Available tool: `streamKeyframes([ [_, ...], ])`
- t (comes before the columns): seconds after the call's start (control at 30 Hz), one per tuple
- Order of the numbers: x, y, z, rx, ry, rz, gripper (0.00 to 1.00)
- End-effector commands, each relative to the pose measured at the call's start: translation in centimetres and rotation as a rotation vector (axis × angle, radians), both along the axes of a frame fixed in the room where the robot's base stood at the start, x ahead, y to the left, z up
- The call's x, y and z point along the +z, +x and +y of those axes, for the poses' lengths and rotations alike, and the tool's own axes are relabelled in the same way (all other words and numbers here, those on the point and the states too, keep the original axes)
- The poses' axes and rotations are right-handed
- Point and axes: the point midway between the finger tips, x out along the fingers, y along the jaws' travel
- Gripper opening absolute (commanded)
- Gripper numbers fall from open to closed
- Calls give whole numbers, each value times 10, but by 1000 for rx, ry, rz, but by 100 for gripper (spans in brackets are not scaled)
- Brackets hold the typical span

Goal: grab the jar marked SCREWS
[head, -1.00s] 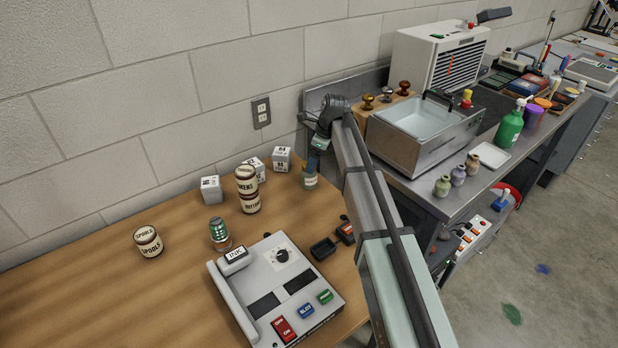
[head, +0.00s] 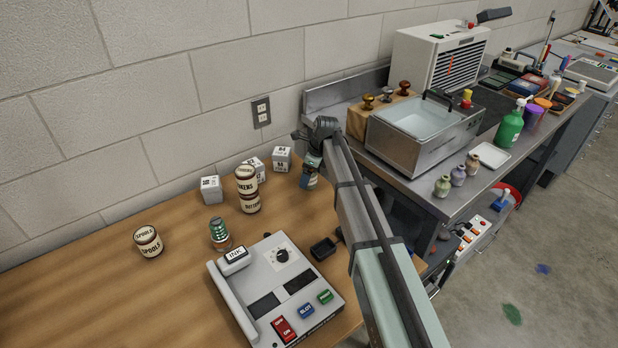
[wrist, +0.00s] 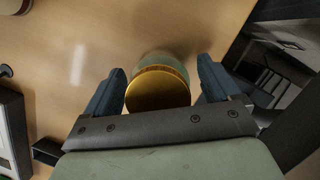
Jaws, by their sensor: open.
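In the wrist view, a round jar with a gold lid (wrist: 157,90) and a pale greenish body stands between the two blue fingers of my gripper (wrist: 161,68). The fingers are open, one on each side, with a visible gap at each. In the head view, my gripper (head: 311,170) is over this jar at the table's back right, and the jar is mostly hidden. I cannot read its label. Another jar with a green label (head: 219,232) stands left of it, its writing too small to read. No label reading SCREWS is legible.
A cream jar marked SPOOLS (head: 148,241) stands at left. A TOKENS jar (head: 246,180) sits on a BUTTONS jar (head: 250,203). White boxes (head: 211,190) stand near the wall. A grey device (head: 278,290) and small black tray (head: 323,248) are in front. A metal bench (head: 420,190) adjoins at right.

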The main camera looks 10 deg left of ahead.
Motion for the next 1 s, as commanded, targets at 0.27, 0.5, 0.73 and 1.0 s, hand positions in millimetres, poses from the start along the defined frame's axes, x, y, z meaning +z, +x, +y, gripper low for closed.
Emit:
streamKeyframes([
  [0.27,1,0,0,0,0,0,75],
  [0.5,1,0,0,0,0,0,52],
  [0.73,1,0,0,0,0,0,30],
  [1.0,1,0,0,0,1,-1,26],
])
